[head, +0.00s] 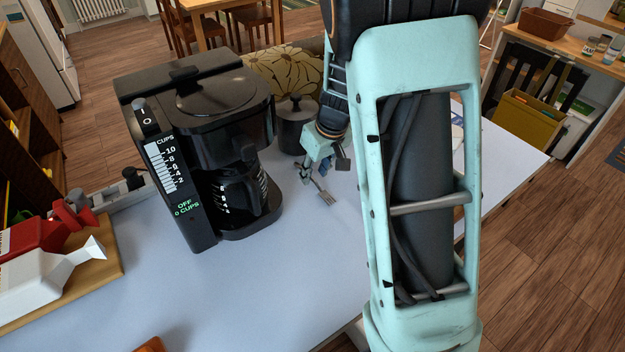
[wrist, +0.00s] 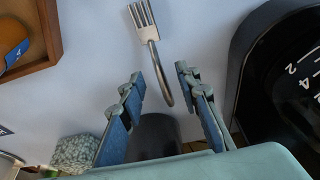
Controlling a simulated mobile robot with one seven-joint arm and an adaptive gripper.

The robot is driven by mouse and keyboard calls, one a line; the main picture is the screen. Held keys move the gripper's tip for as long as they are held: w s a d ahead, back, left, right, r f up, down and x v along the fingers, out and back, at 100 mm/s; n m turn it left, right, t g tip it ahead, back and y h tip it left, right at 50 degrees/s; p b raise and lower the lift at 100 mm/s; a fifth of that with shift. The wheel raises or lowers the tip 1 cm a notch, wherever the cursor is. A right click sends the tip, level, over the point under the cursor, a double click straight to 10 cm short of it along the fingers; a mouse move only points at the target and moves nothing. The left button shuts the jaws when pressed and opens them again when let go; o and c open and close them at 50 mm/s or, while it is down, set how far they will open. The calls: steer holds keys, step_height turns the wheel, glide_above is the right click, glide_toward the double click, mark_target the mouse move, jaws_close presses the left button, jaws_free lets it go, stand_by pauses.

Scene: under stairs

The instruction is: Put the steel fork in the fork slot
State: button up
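The steel fork (wrist: 149,34) is below and ahead of my gripper in the wrist view, tines pointing away. Its curved handle reaches back between my fingertips. The fork (head: 327,198) also shows in the head view beside the coffee maker, over the pale table. My gripper (wrist: 160,75) is open, with a gap on each side of the handle; it also shows in the head view (head: 323,172). I cannot tell how high the fingertips are above the table. No fork slot can be clearly made out; a wooden tray (wrist: 53,40) shows at the wrist view's upper left.
A black coffee maker (head: 185,150) stands close left of my gripper. A black canister (head: 295,125) stands behind it. A red and a white bottle (head: 45,280) lie on a wooden board (head: 115,250) at left. The table (head: 260,290) is clear in front of the coffee maker.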

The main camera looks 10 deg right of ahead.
steer(key=shift+x, duration=1.1)
steer(key=shift+d, duration=0.1)
jaws_close()
